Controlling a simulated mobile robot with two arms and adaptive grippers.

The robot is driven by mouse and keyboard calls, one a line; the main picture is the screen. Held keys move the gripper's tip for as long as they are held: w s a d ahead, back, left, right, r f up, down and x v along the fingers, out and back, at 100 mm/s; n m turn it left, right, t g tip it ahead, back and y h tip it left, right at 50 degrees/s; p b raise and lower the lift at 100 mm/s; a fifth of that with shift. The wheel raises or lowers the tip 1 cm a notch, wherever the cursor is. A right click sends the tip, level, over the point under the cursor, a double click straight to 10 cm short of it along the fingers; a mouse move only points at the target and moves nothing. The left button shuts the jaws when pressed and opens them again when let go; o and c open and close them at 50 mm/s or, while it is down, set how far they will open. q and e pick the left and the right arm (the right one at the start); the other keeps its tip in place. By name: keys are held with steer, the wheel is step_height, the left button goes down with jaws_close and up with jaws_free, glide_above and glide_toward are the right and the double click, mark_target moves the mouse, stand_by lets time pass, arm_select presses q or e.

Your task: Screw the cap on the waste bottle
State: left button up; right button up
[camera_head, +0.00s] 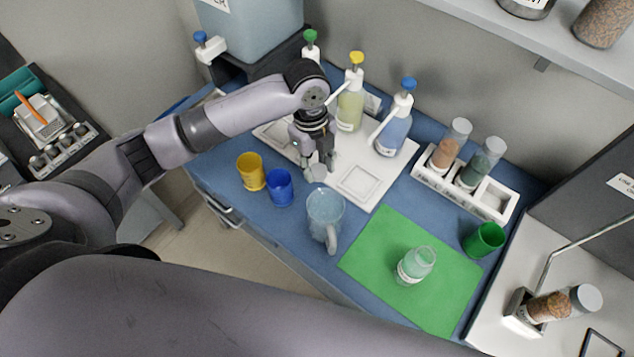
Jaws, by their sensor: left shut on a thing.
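My left gripper (318,166) points down at the front edge of the white tray on the blue bench. It is shut on a small whitish thing that looks like the cap (317,173). The fingers partly hide it. A clear, open-topped bottle with a white label and pale green contents (416,265) stands on the green mat (375,235); it looks like the waste bottle. The gripper is up and left of this bottle, well apart from it. My right gripper is not in view.
A clear jug (325,215) stands between gripper and mat. Yellow (251,172) and blue (279,188) cups stand left of it, a green cup (484,240) right of the mat. Pump bottles (394,130) stand behind, and a rack (500,208) holds jars. The mat is otherwise clear.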

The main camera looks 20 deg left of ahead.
mark_target(317, 169)
arm_select(q)
step_height(317, 169, up, 7)
steer(key=shift+f+b, duration=0.1)
steer(key=shift+b, duration=0.25)
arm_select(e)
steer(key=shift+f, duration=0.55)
arm_select(q)
steer(key=n, duration=0.2)
steer(key=s+a+n+b, duration=0.1)
steer(key=shift+n, duration=0.4)
steer(key=s+a+r+n+t+b, duration=0.1)
steer(key=s+a+n, duration=0.1)
steer(key=n, duration=0.8)
steer(key=s+a+n+t+y+b, duration=0.1)
steer(key=s+n, duration=0.4)
steer(key=n, duration=0.5)
steer(key=shift+a+r+b, duration=0.4)
steer(key=shift+a+b, duration=0.1)
steer(key=shift+a, duration=0.3)
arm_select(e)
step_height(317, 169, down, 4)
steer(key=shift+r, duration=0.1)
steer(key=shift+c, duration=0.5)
